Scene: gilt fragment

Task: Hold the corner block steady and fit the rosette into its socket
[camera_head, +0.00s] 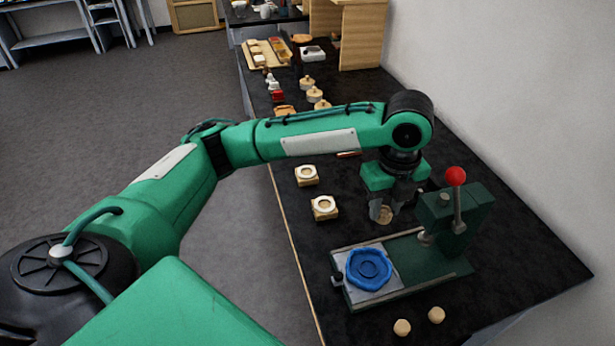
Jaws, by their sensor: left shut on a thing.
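My left gripper (382,206) points down over the black bench, behind the green press, and is shut on a small tan piece (384,215). The fingers hide much of it, so I cannot tell if it is a corner block or a rosette. Two square tan blocks with pale round rings on top, likely corner blocks, stand to the left: one farther (307,175), one nearer (324,208). Two small round tan pieces, perhaps rosettes, lie at the front: a left one (402,327) and a right one (437,314). My right gripper is out of view.
A green press (455,222) with a red-knobbed lever stands right of my gripper. A blue round dish-like piece (368,269) sits on its pale plate. Knobbed tan pieces (314,94) and a tray (266,53) are farther back. A white wall bounds the right.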

